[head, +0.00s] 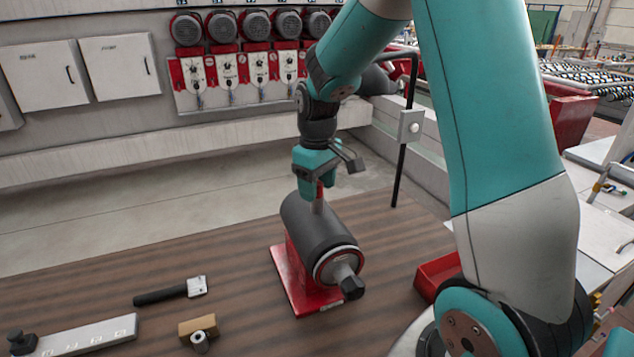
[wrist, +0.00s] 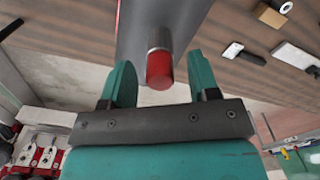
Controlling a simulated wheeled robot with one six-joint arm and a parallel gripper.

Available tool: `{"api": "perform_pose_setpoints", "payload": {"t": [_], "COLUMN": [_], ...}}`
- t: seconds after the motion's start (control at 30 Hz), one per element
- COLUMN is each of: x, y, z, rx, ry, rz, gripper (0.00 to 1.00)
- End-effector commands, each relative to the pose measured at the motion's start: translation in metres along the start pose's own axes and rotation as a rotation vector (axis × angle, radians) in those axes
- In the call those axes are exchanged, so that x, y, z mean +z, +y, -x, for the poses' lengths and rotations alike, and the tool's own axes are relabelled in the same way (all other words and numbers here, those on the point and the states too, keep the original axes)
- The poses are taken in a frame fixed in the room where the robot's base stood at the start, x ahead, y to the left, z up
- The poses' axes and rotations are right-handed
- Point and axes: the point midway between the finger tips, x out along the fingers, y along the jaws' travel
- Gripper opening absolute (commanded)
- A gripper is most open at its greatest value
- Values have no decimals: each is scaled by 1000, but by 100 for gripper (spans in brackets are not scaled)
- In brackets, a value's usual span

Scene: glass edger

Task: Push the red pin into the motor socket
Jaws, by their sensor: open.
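The motor (head: 310,228) is a dark grey cylinder on a red base (head: 291,280), lying on the brown table with its shaft end toward the lower right. A grey metal collar, the socket (head: 317,207), stands up from its top. The red pin (wrist: 159,70) sits at the end of this collar in the wrist view, and a bit of red shows there in the head view. My gripper (head: 318,186) is above the motor. In the wrist view, its teal fingers (wrist: 160,66) are open on either side of the pin, with gaps. How deep the pin sits is hidden.
A black-handled tool (head: 172,292), a tan block with a roller (head: 198,328) and a long metal plate (head: 90,337) lie at the table's left. A red bin (head: 436,273) stands right of the motor. A black post (head: 404,150) rises behind.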

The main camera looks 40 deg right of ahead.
Motion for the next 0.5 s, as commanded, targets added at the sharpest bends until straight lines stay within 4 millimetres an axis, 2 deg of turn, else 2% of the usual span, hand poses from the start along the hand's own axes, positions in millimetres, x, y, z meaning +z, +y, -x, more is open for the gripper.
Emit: {"api": "perform_pose_setpoints", "payload": {"t": [0.13,0.23,0.5], "x": [-1,-1,-1], "y": [0,0,1], "z": [6,20,86], "rx": [2,3,4], "ry": [4,5,8], "rz": [0,0,0], "gripper": [55,55,55]}}
